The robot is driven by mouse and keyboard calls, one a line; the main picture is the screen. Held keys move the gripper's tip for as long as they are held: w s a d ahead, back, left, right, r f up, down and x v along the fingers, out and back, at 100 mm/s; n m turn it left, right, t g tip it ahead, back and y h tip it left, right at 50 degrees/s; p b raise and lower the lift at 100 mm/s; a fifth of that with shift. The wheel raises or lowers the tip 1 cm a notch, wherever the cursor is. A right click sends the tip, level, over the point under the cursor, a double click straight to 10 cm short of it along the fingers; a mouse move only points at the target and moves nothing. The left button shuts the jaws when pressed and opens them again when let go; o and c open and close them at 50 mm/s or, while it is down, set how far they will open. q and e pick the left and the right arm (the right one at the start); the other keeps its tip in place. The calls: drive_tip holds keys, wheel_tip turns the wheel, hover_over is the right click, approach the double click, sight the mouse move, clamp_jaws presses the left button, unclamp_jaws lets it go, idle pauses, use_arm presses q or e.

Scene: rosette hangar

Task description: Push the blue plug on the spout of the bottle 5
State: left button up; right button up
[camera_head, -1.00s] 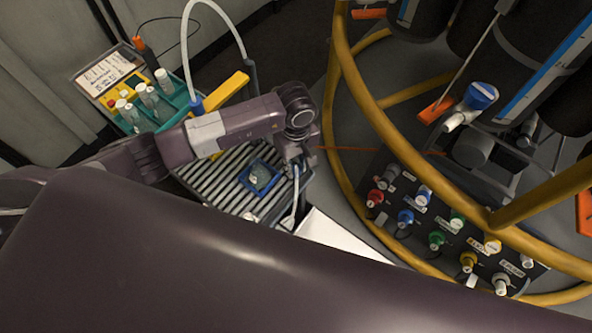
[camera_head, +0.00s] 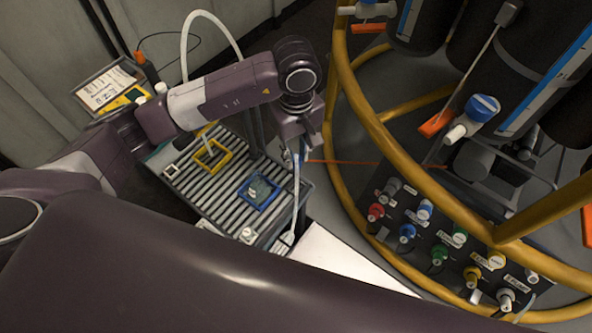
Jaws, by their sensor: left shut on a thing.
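My left gripper (camera_head: 302,152) is near the middle of the view, pointing down above the right edge of the slatted table. It is shut on a small blue piece, apparently the blue plug (camera_head: 302,149), mostly hidden by the fingers. A white hose (camera_head: 296,195) hangs below it to the table edge. Black bottles (camera_head: 485,80) stand to the right inside the yellow frame. One has a white spout (camera_head: 456,132) with a blue cap (camera_head: 482,107), well right of the gripper. I cannot tell which bottle is number 5. My right gripper is not in view.
The slatted table (camera_head: 205,185) carries a blue square holder (camera_head: 259,191) and a yellow one (camera_head: 211,153). The yellow tubular frame (camera_head: 342,120) stands between gripper and bottles. A panel of coloured connectors (camera_head: 440,240) sits low inside it. A white hose loop (camera_head: 205,15) arches behind my arm.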

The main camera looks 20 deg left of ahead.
sight(297, 158)
use_arm(q)
wheel_tip(297, 158, up, 7)
drive_tip(key=shift+r+b, duration=0.15)
drive_tip(key=shift+b, duration=0.15)
drive_tip(key=shift+d, duration=0.1)
